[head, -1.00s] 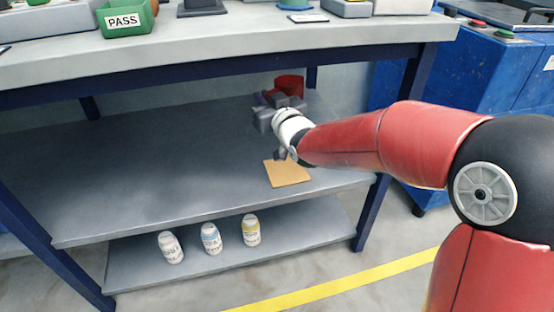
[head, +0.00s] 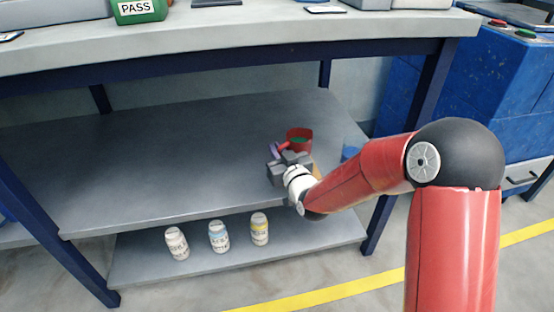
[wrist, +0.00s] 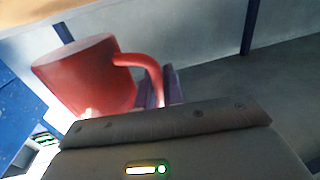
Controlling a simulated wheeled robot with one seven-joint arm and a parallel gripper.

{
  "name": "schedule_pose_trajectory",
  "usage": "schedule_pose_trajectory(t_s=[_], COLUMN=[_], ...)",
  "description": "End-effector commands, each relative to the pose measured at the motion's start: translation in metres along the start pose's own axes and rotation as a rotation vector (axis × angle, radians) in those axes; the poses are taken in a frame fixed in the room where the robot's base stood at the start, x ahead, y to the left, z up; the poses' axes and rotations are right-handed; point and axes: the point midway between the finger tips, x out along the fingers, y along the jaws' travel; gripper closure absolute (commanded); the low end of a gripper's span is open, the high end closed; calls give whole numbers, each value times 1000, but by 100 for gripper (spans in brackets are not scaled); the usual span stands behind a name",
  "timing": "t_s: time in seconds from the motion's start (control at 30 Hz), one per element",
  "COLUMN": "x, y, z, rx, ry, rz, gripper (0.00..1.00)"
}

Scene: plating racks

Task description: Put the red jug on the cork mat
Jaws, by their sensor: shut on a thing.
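My gripper (head: 278,149) is shut on the jug's handle, on the left side of the jug. In the wrist view, the red jug (wrist: 88,78) is at the left and its handle runs to the purple fingers of my gripper (wrist: 163,88). The cork mat (head: 317,171) is almost wholly hidden behind my gripper and arm; only a thin orange-tan edge shows. I cannot tell whether the jug's base touches anything.
Several bottles, with one yellow-labelled bottle (head: 259,229), stand on the lower shelf. The worktop (head: 240,40) overhangs the middle shelf (head: 170,160), whose left part is clear.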

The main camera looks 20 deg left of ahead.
Motion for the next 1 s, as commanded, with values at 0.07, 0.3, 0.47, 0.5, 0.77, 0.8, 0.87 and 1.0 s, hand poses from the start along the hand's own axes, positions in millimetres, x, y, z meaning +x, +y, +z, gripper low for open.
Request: schedule_pose_trajectory(t_s=[0.07,0.3,0.47,0.5,0.77,0.8,0.87,1.0], x=[0,0,0,0,0,0,0,0], y=[0,-1,-1,-1,-1,-1,-1,-1], z=[16,27,28,30,30,30,30,29], rx=[1,-1,-1,-1,0,0,0,0], ry=[-3,2,1,1,-1,-1,-1,-1], rz=[0,0,0,-1,-1,0,0,0], gripper=[100,100,100,100,69,69,69,69])
